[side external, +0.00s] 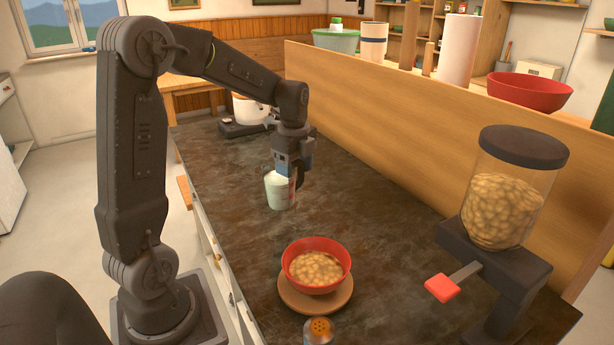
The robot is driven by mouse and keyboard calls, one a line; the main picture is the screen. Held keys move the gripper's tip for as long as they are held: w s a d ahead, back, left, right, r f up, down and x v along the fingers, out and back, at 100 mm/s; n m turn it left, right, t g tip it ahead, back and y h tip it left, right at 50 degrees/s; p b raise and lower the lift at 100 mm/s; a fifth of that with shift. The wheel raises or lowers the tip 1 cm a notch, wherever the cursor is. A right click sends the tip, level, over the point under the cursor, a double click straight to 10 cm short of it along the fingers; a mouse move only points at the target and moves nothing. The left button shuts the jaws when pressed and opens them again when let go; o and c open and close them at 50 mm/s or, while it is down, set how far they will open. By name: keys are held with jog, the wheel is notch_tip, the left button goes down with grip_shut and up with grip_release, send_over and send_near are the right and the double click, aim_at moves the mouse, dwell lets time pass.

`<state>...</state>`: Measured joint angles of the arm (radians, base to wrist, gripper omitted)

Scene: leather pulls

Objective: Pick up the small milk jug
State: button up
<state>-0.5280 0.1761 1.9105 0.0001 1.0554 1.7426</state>
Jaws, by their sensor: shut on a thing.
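The small milk jug (277,194) is pale, whitish green with some red on its right side. It stands about upright over the dark counter (385,212), in the middle of the side external view. My gripper (288,176) points down at the jug's upper part and is shut on it. The fingers partly cover the jug's rim and right side. I cannot tell whether the jug's base touches the counter.
A red bowl of food (316,264) sits on a round wooden board (338,298) in front. A dispenser (502,205) with a red-tipped lever stands at right. A shaker top (320,328) shows at the bottom edge. A white pot (250,108) stands behind. A wooden partition (400,120) bounds the counter's right side.

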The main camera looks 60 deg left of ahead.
jog(key=shift+s+a+r, duration=1.7)
jog(key=shift+s+a, duration=0.15)
jog(key=shift+s, duration=0.1)
jog(key=w+d+f+n, duration=0.4)
jog(key=w+d+f, duration=0.1)
jog(key=w+d, duration=0.6)
jog(key=shift+s+d+r+n+t+y, duration=0.1)
jog(key=shift+s+d+r+t+y, duration=0.15)
jog(key=shift+s+d+t+y, duration=0.45)
jog(key=shift+s+d+r+n+t+y, duration=0.1)
jog(key=shift+s+d+r+t+y, duration=0.1)
jog(key=shift+s+d+t+y, duration=0.45)
jog(key=shift+s+d+r+n+t+y, duration=0.1)
jog(key=shift+s+d+r+t+y, duration=0.15)
jog(key=shift+s+d+t+y, duration=0.4)
jog(key=shift+w+d, duration=0.2)
jog(key=shift+d, duration=0.1)
jog(key=shift+s+d+r+t+y, duration=0.4)
jog(key=shift+s+d+r+t, duration=0.05)
jog(key=shift+s+t, duration=0.15)
jog(key=shift+s+d+r+t+y, duration=0.25)
jog(key=shift+r+t+y, duration=0.15)
jog(key=shift+t+y, duration=0.3)
dwell(0.3)
